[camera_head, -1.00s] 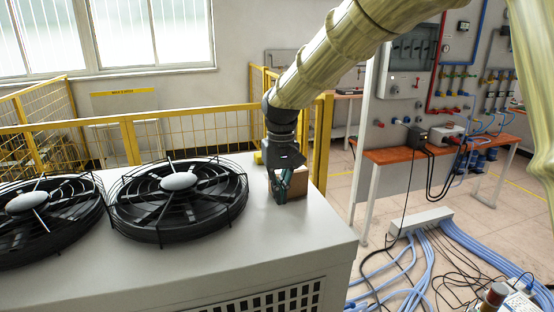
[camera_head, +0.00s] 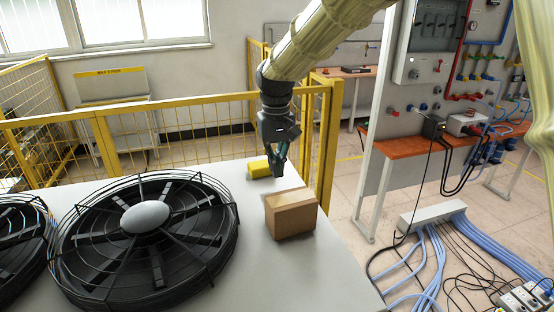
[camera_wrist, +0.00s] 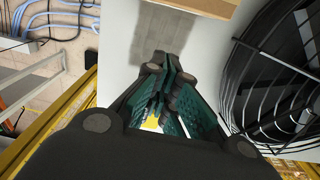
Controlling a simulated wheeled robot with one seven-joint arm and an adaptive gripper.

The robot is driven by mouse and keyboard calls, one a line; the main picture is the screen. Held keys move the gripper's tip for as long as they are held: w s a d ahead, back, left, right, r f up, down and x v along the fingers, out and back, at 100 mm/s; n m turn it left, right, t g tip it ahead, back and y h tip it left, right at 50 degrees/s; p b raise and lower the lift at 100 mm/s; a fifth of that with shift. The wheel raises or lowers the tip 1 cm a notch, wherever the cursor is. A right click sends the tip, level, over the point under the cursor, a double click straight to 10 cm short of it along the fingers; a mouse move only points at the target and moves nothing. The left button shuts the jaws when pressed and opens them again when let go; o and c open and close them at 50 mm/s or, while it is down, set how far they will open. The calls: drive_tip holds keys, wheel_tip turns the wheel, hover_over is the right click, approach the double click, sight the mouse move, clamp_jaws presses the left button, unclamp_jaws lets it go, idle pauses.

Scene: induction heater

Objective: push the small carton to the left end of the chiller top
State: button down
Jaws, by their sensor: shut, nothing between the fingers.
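The small brown carton (camera_head: 291,213) sits upright on the white chiller top (camera_head: 262,270), near its right end and to the right of the nearer fan. My gripper (camera_head: 278,174) is shut and empty, just behind the carton and above the chiller top, pointing down. In the head view it appears apart from the carton. In the wrist view my gripper (camera_wrist: 158,112) shows its green fingers together, and the carton's edge (camera_wrist: 212,5) shows at the top of the picture.
A black fan guard (camera_head: 150,240) takes up the chiller top left of the carton, with another (camera_head: 22,240) beyond it. A yellow fence (camera_head: 190,105) runs behind the chiller. Bare top lies between carton and fan.

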sight(282, 195)
drive_tip(key=f, duration=0.2)
drive_tip(key=f+p, duration=0.1)
drive_tip(key=f, duration=0.1)
drive_tip(key=f+p, duration=0.1)
drive_tip(key=f, duration=0.1)
drive_tip(key=shift+w+d, duration=0.2)
drive_tip(key=shift+w, duration=0.2)
drive_tip(key=shift+s+d+f+p, duration=0.15)
drive_tip(key=shift+s+f+p, duration=0.15)
drive_tip(key=shift+s+p, duration=0.25)
drive_tip(key=shift+s+d+f+p, duration=0.1)
drive_tip(key=shift+s+f+p, duration=0.15)
drive_tip(key=shift+s+p, duration=0.3)
drive_tip(key=shift+s+d+f+p, duration=0.1)
drive_tip(key=shift+s+d+p, duration=0.1)
drive_tip(key=shift+s, duration=0.25)
drive_tip(key=shift+s+d+p, duration=0.15)
drive_tip(key=shift+s+p, duration=0.05)
drive_tip(key=shift+s, duration=0.2)
drive_tip(key=shift+s+f, duration=0.1)
drive_tip(key=shift+s, duration=0.05)
drive_tip(key=shift+s, duration=0.1)
